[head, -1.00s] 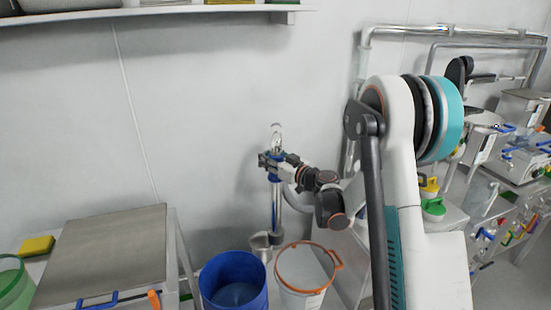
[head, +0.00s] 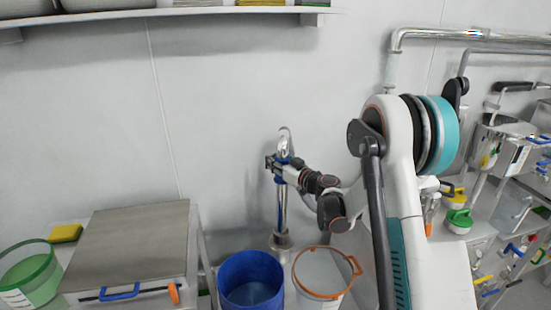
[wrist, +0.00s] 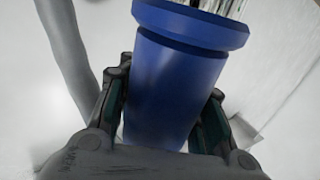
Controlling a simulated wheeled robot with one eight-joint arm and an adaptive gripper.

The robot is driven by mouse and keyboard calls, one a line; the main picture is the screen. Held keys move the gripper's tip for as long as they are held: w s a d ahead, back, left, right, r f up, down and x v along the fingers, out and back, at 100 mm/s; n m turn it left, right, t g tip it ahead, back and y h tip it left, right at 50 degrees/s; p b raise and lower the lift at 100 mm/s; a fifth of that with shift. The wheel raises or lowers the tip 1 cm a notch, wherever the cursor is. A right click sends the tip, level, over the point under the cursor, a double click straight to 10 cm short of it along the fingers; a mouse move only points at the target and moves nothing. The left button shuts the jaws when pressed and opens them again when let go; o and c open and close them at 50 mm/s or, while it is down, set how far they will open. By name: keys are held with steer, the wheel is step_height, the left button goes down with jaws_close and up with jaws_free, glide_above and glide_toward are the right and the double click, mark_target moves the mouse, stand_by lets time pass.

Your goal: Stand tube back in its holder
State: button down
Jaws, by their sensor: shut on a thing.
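The tube (head: 281,210) is a long shiny metal pipe with a blue sleeve near its top and a hook-like end above. It stands about upright in front of the wall. My gripper (head: 276,164) is shut on the blue sleeve; in the wrist view the two fingers of my gripper (wrist: 168,90) press on either side of the tube's blue sleeve (wrist: 178,80). The holder (head: 281,241) looks like a small grey metal cup low behind the buckets. The tube's lower end lines up with it; I cannot tell how deep it sits.
A blue bucket (head: 250,285) and a white bucket with an orange rim (head: 322,272) stand just in front of the holder. A steel-topped box (head: 130,245) and a green tub (head: 30,275) are at left. A shelf (head: 180,12) runs above.

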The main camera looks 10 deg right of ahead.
mark_target(286, 190)
step_height(286, 190, down, 10)
steer(key=b, duration=0.6)
steer(key=shift+b, duration=0.4)
steer(key=c, duration=1)
jaws_free()
steer(key=shift+o, duration=0.2)
steer(key=v, duration=1.2)
